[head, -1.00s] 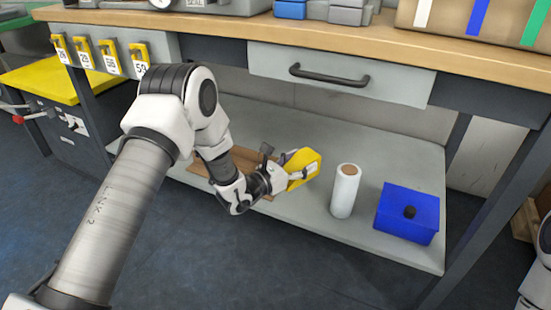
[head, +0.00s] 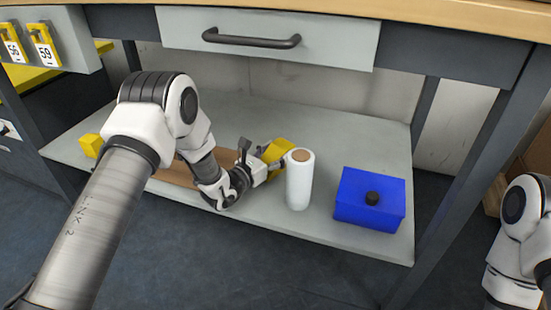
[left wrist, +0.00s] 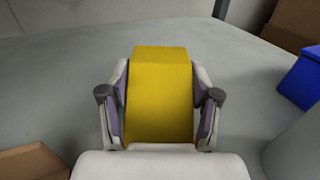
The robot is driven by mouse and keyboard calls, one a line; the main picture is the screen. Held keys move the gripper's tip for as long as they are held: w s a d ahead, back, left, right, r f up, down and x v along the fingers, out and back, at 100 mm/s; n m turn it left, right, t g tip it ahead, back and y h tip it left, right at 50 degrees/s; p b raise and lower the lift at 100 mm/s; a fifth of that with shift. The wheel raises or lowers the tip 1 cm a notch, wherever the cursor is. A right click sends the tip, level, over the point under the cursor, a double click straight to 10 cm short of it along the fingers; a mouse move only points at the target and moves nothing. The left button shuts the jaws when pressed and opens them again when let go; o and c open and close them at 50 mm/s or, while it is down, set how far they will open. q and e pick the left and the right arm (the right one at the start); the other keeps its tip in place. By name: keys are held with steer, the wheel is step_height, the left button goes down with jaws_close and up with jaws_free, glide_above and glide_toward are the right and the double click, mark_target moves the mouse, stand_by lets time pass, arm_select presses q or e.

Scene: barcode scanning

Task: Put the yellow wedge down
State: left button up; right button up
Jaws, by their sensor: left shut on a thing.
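The yellow wedge (head: 278,150) is at my left gripper (head: 270,163), over the lower shelf (head: 345,150) of the bench, just left of and partly behind the white roll (head: 300,181). In the left wrist view the wedge (left wrist: 160,95) sits between the two fingers of my left gripper (left wrist: 160,105), which is shut on its sides. Its far end points away over the grey shelf surface. I cannot tell if its underside touches the shelf. My right gripper is not in view.
A brown board (head: 172,172) lies left under my arm. Another yellow object (head: 91,145) sits at the shelf's left end. A drawer (head: 270,45) is above. The shelf behind the wedge is clear.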

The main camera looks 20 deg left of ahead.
arm_select(q)
steer(key=shift+r, duration=0.1)
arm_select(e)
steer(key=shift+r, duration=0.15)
arm_select(q)
steer(key=o, duration=1.3)
steer(key=shift+o, duration=0.2)
steer(key=shift+s, duration=0.1)
steer(key=p+v, duration=0.4)
steer(key=v, duration=0.3)
steer(key=shift+r, duration=0.1)
steer(key=shift+s+a, duration=0.1)
steer(key=shift+s, duration=0.1)
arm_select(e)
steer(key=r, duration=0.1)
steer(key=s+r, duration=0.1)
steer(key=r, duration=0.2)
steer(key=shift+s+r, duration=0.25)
